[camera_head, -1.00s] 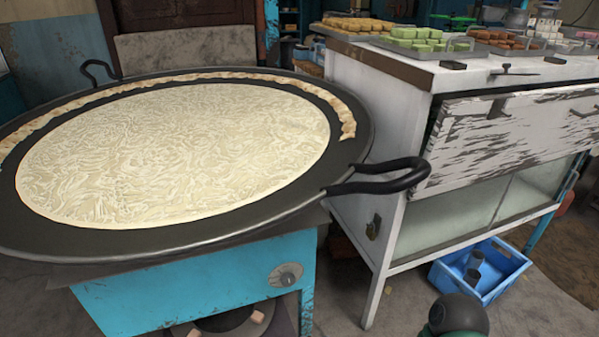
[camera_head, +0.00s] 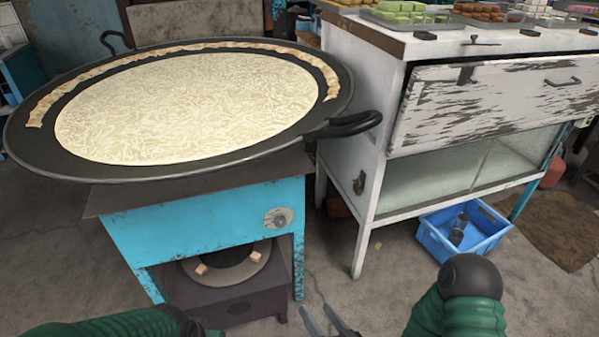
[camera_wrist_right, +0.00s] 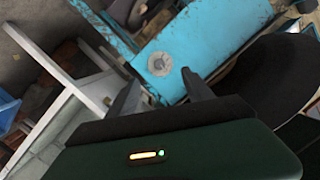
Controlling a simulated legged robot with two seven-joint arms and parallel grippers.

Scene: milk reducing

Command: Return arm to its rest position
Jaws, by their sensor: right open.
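My right gripper (camera_head: 329,322) shows at the bottom middle of the head view, open and empty, low in front of the stove. Its two fingers also show in the right wrist view (camera_wrist_right: 160,92), spread apart with nothing between them. My right arm, with a dark green sleeve, enters at the bottom right of the head view. My left arm shows only as a green part at the bottom left; its gripper is out of view. The large black pan (camera_head: 190,172) holds a wide layer of pale, textured milk (camera_head: 190,105), with a browned strip along its far rim.
The blue stove (camera_head: 215,225) carries the pan, whose handle (camera_head: 345,125) juts right. A worn white cabinet (camera_head: 500,105) with trays of sweets stands to the right. A blue crate (camera_head: 432,245) sits on the floor. The floor between stove and cabinet is clear.

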